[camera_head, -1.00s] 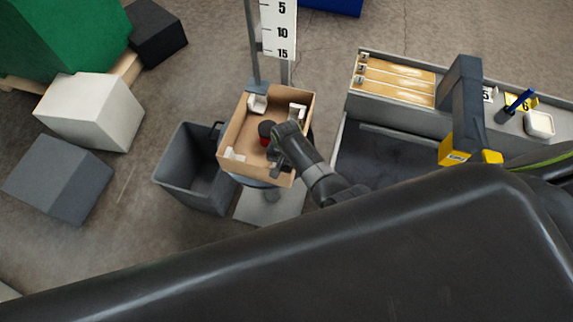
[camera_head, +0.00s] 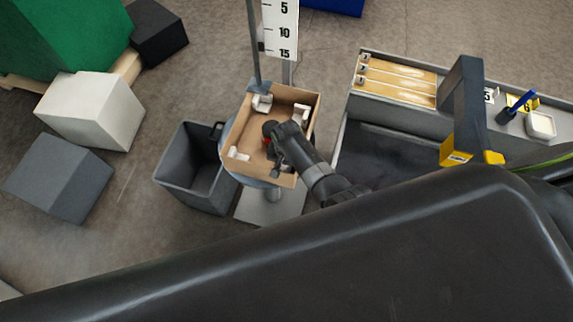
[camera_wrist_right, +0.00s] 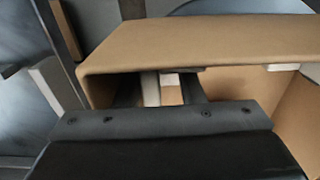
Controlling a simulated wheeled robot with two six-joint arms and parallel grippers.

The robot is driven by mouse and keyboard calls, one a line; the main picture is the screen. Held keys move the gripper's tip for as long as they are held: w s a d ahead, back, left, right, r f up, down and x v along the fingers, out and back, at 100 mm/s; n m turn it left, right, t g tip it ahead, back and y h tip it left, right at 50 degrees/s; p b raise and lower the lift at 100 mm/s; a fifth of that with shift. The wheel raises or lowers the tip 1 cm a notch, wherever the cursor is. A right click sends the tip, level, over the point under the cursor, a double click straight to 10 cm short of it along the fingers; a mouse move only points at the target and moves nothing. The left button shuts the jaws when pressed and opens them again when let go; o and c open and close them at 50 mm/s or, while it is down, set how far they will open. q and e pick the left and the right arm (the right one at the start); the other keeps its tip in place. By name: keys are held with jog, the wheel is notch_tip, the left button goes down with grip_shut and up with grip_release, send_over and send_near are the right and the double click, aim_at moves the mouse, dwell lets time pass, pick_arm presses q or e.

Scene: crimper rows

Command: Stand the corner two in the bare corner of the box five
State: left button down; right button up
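The cardboard box five (camera_head: 307,150) sits on a round stand. It holds white corner pieces at its far left (camera_head: 261,103), far right (camera_head: 301,114) and near left (camera_head: 238,153) corners. My right gripper (camera_head: 276,169) is down at the near right part of the box, whose corner is largely hidden by my arm. In the wrist view the right fingers (camera_wrist_right: 162,90) stand apart, partly hidden by the box wall (camera_wrist_right: 200,45). A pale strip (camera_wrist_right: 151,88) and a tan patch show between them. I cannot tell whether they hold the corner two. My left gripper is not in view.
A grey bin (camera_head: 185,185) stands left of the box stand. A measuring board (camera_head: 281,30) rises behind it. To the right is a grey bench with wooden strips (camera_head: 395,82), a yellow-and-dark frame (camera_head: 460,95) and a white dish (camera_head: 540,124).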

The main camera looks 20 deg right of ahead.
jog(key=shift+s+d+f, duration=0.15)
jog(key=shift+s, duration=0.1)
jog(key=shift+r, duration=0.25)
notch_tip(320, 180, up, 17)
jog(key=p, duration=0.1)
jog(key=shift+w+p, duration=0.2)
jog(key=shift+p, duration=0.2)
jog(key=shift+r, duration=0.1)
